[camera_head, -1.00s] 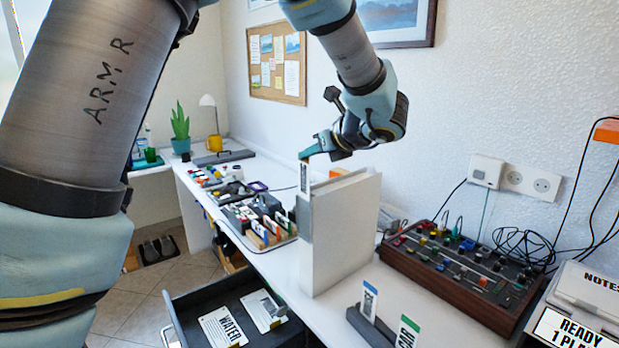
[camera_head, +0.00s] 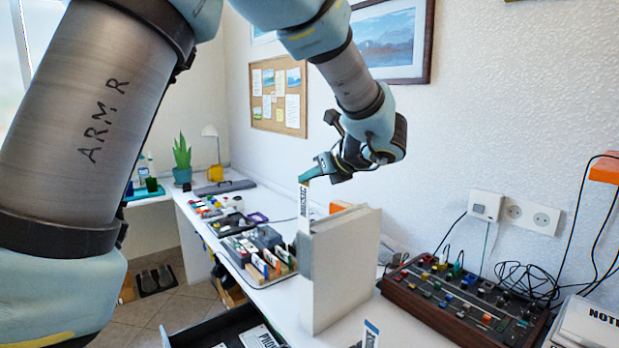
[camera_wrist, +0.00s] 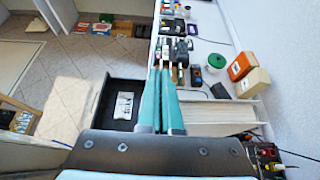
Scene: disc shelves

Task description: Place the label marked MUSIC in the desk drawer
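My gripper (camera_head: 308,180) is shut on a narrow white label (camera_head: 304,212) that reads MUSIC, hanging upright below the fingertips. The label is beside the left edge of a tall white block (camera_head: 340,270). In the wrist view my teal fingers (camera_wrist: 157,98) are close together, and the label is hard to make out there. The open dark desk drawer (camera_wrist: 103,122) is left of the fingers, with a white printed card (camera_wrist: 124,105) in it. In the head view only part of the drawer (camera_head: 205,328) shows at the bottom edge.
Behind the block is an orange item (camera_head: 339,207). A tray of small labels (camera_head: 268,277) sits on the desk to the left. A brown control box (camera_head: 465,300) with coloured knobs stands to the right. Another label (camera_head: 370,334) stands in front of the block. Open floor lies left of the desk.

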